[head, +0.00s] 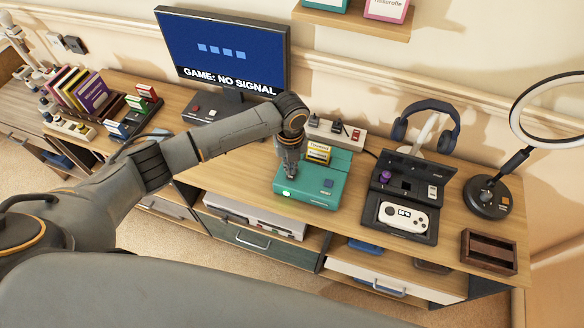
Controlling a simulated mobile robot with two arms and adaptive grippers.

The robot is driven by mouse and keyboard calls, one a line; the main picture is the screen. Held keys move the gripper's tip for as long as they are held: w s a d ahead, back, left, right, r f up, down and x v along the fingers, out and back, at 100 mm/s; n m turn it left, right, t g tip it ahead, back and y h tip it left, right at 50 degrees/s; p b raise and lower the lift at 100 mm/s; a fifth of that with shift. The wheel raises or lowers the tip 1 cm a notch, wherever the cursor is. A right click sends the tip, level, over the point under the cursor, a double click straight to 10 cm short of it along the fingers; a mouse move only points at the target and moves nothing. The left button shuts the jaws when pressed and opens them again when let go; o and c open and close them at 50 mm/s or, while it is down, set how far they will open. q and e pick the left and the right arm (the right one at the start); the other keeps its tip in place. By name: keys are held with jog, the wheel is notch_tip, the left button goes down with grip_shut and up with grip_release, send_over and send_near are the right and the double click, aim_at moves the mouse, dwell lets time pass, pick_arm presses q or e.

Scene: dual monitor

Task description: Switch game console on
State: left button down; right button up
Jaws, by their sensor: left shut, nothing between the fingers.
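A teal game console (330,185) sits on the desk with yellow-labelled cartridges (318,152) standing at its back. A round light (286,191) at its front left corner glows pale green-white. My left gripper (291,176) is shut and empty, pointing down over the console's left part. Its tips are close to the console top; I cannot tell whether they touch. A monitor (222,52) behind reads "GAME: NO SIGNAL". My right gripper is out of view.
A power strip (336,132) lies behind the console. An open black case with a white handheld (403,217), a headphone stand (427,130), a ring lamp (489,197) and a wooden tray (489,251) stand to the right. Cartridge racks (82,92) stand at the left.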

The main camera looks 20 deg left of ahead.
aim_at(291, 177)
pick_arm(q)
jog(key=shift+r+p, duration=1.85)
jog(key=shift+r, duration=0.35)
jog(key=shift+f, duration=0.1)
